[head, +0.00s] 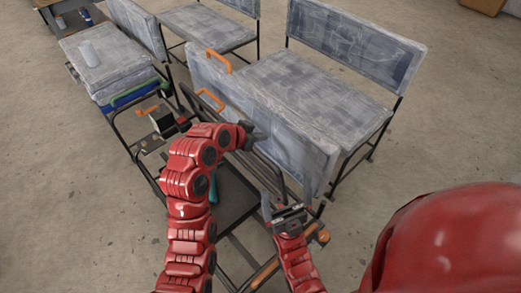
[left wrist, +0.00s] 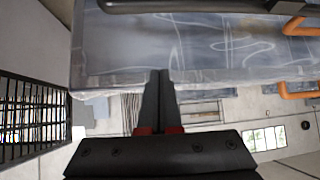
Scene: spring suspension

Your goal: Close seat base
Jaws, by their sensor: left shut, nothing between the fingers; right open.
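The seat base (head: 272,122) is a worn grey panel with orange handles (head: 217,60) on its left end. It stands tipped up steeply beside the flat bench seat. My left gripper (head: 256,139) is shut and empty in front of the panel's face. In the left wrist view the shut fingers (left wrist: 159,92) overlap the lower edge of the grey panel (left wrist: 190,45); I cannot tell whether they touch it. My right gripper (head: 285,210) is open and empty, below the panel's near right corner.
A bench with a flat seat (head: 310,92) and a backrest (head: 350,42) stands behind the panel. A dark metal frame (head: 235,195) lies below my arms.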

